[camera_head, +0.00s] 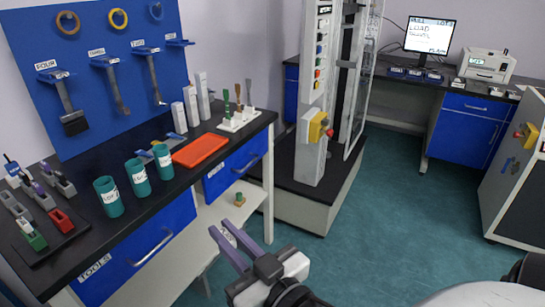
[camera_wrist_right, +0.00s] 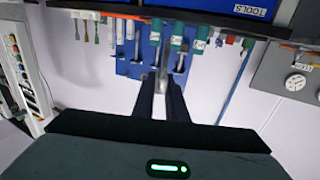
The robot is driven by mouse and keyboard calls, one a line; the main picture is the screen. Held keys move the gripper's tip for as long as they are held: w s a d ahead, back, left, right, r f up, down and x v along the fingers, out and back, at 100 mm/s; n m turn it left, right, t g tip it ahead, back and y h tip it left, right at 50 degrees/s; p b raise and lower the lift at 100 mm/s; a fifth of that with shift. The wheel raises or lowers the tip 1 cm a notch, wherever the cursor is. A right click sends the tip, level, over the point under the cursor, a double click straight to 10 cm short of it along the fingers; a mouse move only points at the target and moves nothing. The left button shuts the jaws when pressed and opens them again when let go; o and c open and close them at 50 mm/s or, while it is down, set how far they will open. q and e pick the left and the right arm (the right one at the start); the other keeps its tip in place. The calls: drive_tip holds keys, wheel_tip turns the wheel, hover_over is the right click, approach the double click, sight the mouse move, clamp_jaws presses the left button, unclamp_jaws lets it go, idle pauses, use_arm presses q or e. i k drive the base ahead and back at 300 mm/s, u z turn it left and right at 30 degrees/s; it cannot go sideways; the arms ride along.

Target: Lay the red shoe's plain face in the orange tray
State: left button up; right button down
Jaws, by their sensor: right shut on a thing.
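The orange tray (camera_head: 200,150) lies flat on the black bench top, behind the teal cups, and looks empty. A red block (camera_head: 60,222), which looks like the red shoe, sits in a dark rack at the bench's left end; its plain face cannot be told. My right gripper (camera_head: 228,230) is low in front of the bench, well short of the tray and block. It is shut on a pale grey piece (camera_wrist_right: 163,62), narrow between the fingertips in the wrist view and hard to make out. My left gripper is out of view.
Three teal cups (camera_head: 108,196) stand between the rack and tray. Pale upright blocks (camera_head: 203,95) and a white stand with coloured tools (camera_head: 237,121) are behind the tray. A blue board (camera_head: 100,50) with hanging tools backs the bench. Floor (camera_head: 370,210) is clear to the right.

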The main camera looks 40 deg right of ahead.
sight(209, 144)
drive_tip(key=u, duration=0.4)
drive_tip(key=k, duration=0.25)
drive_tip(key=z, duration=1.7)
drive_tip(key=i, duration=1.1)
drive_tip(key=u, duration=0.85)
drive_tip(key=i, duration=0.55)
drive_tip(key=u, duration=0.45)
